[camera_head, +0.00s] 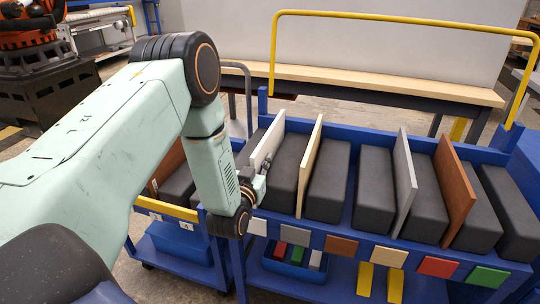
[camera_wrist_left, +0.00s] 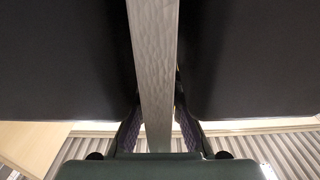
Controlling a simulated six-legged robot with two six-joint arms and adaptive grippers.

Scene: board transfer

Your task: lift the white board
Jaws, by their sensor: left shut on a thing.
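The white board (camera_head: 268,145) stands upright, leaning slightly, between dark padded blocks at the left end of the blue cart. My left gripper (camera_head: 261,181) is shut on the white board at its near edge, and the arm comes in from the left. In the left wrist view the board (camera_wrist_left: 154,60) runs edge-on between the two fingers (camera_wrist_left: 158,130), with a dark block on each side. The board's lower part is hidden by the blocks and the gripper. I cannot tell whether it is clear of the slot bottom. My right gripper is not in view.
A cream board (camera_head: 309,165), a grey board (camera_head: 404,180) and a brown board (camera_head: 454,188) stand in slots to the right. A yellow rail (camera_head: 400,20) arches behind the cart (camera_head: 350,238). A smaller cart with another brown board (camera_head: 170,163) stands left.

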